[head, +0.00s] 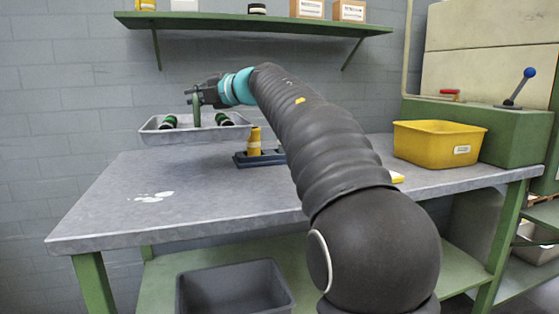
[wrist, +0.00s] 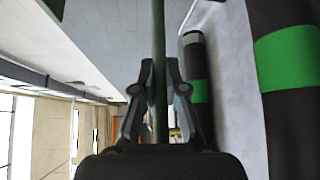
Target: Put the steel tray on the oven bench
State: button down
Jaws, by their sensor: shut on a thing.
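The steel tray (head: 160,136) hangs level in the air over the back left of a grey-topped bench (head: 190,195), with wall showing below its far left part. Black rolls with green bands (head: 170,121) lie in it. An upright green handle (head: 196,117) rises from its middle. My gripper (head: 196,97) is shut on this handle. In the wrist view, my gripper (wrist: 158,105) has its fingers on both sides of the green bar (wrist: 158,40), and two banded rolls (wrist: 288,70) lie to the right. I cannot tell whether this bench is the oven bench.
A yellow bin (head: 425,145) and a green machine (head: 505,135) with a blue-knobbed lever are at right. A green shelf (head: 250,24) is above. The bench's left front is clear.

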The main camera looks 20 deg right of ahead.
jog(key=shift+w+r, duration=0.1)
jog(key=b, duration=0.5)
send_near(151, 130)
jog(key=a, duration=0.1)
jog(key=w+a, duration=0.1)
jog(key=a, duration=0.1)
jog(key=w+a, duration=0.1)
jog(key=a, duration=0.1)
jog(key=shift+w+a, duration=0.1)
notch_tip(151, 130, down, 4)
jog(key=b, duration=0.2)
jog(key=shift+f+b, duration=0.2)
jog(key=shift+b, duration=0.2)
jog(key=shift+r, duration=0.1)
jog(key=c, duration=1.6)
grip_release()
jog(key=shift+f, duration=0.25)
jog(key=o, duration=0.4)
